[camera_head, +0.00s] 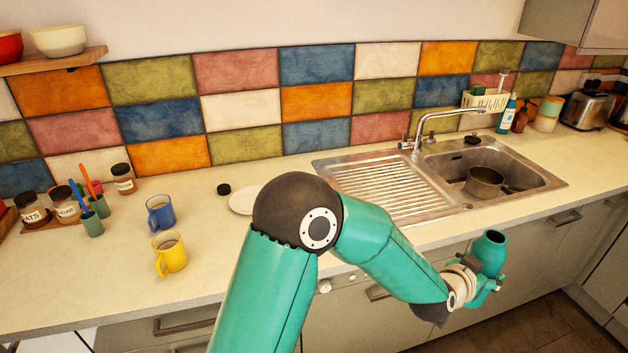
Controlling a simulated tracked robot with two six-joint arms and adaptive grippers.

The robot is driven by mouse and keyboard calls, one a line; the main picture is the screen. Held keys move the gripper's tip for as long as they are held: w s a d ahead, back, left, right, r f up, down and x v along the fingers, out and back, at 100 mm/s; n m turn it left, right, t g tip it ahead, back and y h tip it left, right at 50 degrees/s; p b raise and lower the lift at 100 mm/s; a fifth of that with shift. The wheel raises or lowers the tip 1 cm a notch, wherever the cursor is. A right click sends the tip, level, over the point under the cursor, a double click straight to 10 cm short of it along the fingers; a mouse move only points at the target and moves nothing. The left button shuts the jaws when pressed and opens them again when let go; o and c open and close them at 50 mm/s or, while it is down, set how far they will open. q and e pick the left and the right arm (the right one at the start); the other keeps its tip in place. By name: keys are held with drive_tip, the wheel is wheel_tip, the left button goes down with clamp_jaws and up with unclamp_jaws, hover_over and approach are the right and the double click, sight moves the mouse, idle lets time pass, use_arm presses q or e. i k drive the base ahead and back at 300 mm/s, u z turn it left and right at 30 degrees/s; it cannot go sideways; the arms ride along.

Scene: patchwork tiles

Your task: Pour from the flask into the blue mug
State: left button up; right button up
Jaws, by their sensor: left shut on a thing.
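The blue mug (160,212) stands upright on the counter at the left, its handle toward the left. A yellow mug (170,252) stands just in front of it. My left arm reaches across the middle to the right. My left gripper (481,277) is shut on the dark teal flask (490,246), in front of the counter's front edge below the sink. The flask is roughly upright, its open mouth up; its lower part is partly hidden by the gripper. The flask is far to the right of the blue mug. My right gripper is not in view.
A black cap (224,189) and a white plate (242,203), partly behind my arm, lie right of the mugs. Jars (123,178) and a utensil cup (91,224) stand at left. The sink (440,165) has a tall tap (425,128) and a pot (484,181).

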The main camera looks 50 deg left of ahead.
sight(160, 209)
drive_tip(key=u, duration=0.75)
drive_tip(key=k, duration=0.1)
drive_tip(key=z, duration=0.4)
drive_tip(key=i, duration=0.2)
drive_tip(key=u, duration=1.65)
drive_tip(key=i, duration=0.9)
drive_tip(key=z, duration=0.2)
drive_tip(key=k, duration=0.9)
drive_tip(key=u, duration=0.15)
drive_tip(key=i, duration=0.55)
